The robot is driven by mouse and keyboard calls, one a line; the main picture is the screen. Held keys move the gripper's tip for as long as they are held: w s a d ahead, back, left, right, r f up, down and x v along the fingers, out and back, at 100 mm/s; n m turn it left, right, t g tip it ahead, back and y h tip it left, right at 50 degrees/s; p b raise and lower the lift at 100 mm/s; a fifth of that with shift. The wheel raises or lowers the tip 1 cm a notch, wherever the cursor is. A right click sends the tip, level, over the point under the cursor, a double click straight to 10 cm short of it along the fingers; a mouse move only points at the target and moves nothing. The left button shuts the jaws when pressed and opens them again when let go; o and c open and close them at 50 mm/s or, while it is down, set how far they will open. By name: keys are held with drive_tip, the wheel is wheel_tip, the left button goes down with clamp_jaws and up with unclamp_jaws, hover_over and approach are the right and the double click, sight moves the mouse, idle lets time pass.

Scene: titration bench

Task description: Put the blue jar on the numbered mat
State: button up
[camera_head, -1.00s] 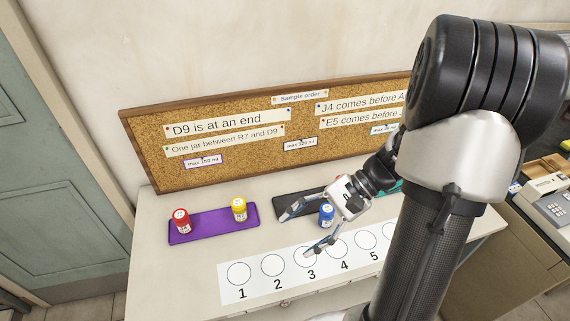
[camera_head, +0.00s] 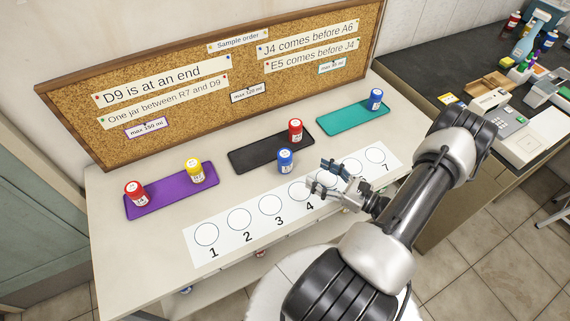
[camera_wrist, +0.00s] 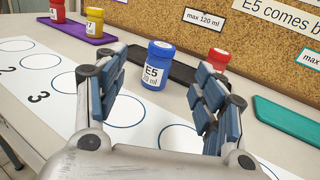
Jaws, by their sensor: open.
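A blue jar (camera_head: 285,160) with a white label stands upright on the bench between the black tray and the numbered mat (camera_head: 222,228). In the wrist view this blue jar (camera_wrist: 152,62) reads E5 and stands ahead, beyond my fingertips. A second blue jar (camera_head: 375,99) stands on the teal tray. The mat's visible circles are empty; my gripper hides some of them. My gripper (camera_head: 325,176) is open and empty above the mat, to the right of the E5 jar and apart from it.
Red (camera_head: 136,193) and yellow (camera_head: 195,170) jars stand on the purple tray (camera_head: 168,196). A red jar (camera_head: 295,130) stands on the black tray (camera_head: 258,155), close behind E5. The teal tray (camera_head: 340,119) lies at right. A corkboard (camera_head: 180,115) with notes stands behind.

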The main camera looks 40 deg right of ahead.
drive_tip(key=b, duration=0.1)
approach(284, 153)
drive_tip(key=x, duration=0.4)
drive_tip(key=shift+w+a, duration=0.1)
drive_tip(key=shift+a, duration=0.2)
drive_tip(key=shift+d+b+x, duration=0.15)
drive_tip(key=shift+b+x, duration=0.35)
drive_tip(key=shift+x, duration=0.95)
drive_tip(key=shift+d+b+x, duration=0.1)
drive_tip(key=shift+b+x, duration=0.4)
drive_tip(key=shift+x, duration=0.95)
drive_tip(key=shift+d, duration=0.1)
drive_tip(key=shift+c, duration=0.3)
drive_tip(key=c, duration=1.1)
drive_tip(key=shift+c, duration=0.2)
